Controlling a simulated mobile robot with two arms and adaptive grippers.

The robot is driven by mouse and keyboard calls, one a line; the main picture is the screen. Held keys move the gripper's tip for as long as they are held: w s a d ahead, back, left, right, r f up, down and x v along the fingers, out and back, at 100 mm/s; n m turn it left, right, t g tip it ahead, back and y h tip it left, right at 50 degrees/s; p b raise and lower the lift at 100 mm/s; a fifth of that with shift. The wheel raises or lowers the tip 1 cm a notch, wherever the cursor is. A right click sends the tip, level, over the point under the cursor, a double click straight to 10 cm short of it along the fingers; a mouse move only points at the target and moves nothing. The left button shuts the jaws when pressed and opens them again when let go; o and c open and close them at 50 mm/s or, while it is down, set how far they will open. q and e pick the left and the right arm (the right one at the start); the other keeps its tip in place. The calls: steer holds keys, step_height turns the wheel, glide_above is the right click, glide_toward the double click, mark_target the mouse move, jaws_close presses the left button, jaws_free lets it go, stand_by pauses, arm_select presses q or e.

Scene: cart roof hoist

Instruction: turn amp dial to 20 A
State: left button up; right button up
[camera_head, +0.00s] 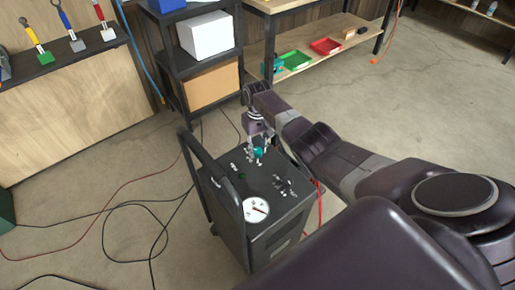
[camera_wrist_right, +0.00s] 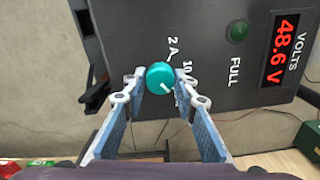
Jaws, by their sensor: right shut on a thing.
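The teal amp dial (camera_wrist_right: 159,76) sits on the dark top panel of the charger cart (camera_head: 228,186), and it also shows in the head view (camera_head: 259,152). In the right wrist view, my right gripper (camera_wrist_right: 159,82) is shut on the dial, one fingertip on each side. The dial's white pointer mark is turned to the lower right. The marks "2 A" and "10" show beside the dial; the right finger partly covers the markings, so the exact setting cannot be read. My left gripper is not in view.
A red display (camera_wrist_right: 285,50) reads 48.6 V under "VOLTS". A green lamp (camera_wrist_right: 237,32) stands by "FULL". A round gauge (camera_head: 256,209) and a black handle (camera_head: 195,170) are on the cart. Cables lie on the floor to the left; a black shelf (camera_head: 183,65) stands behind.

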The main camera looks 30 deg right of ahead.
mark_target(257, 150)
steer(key=shift+r, duration=0.1)
steer(key=o, duration=1.2)
steer(key=shift+c, duration=0.2)
step_height(257, 150, up, 12)
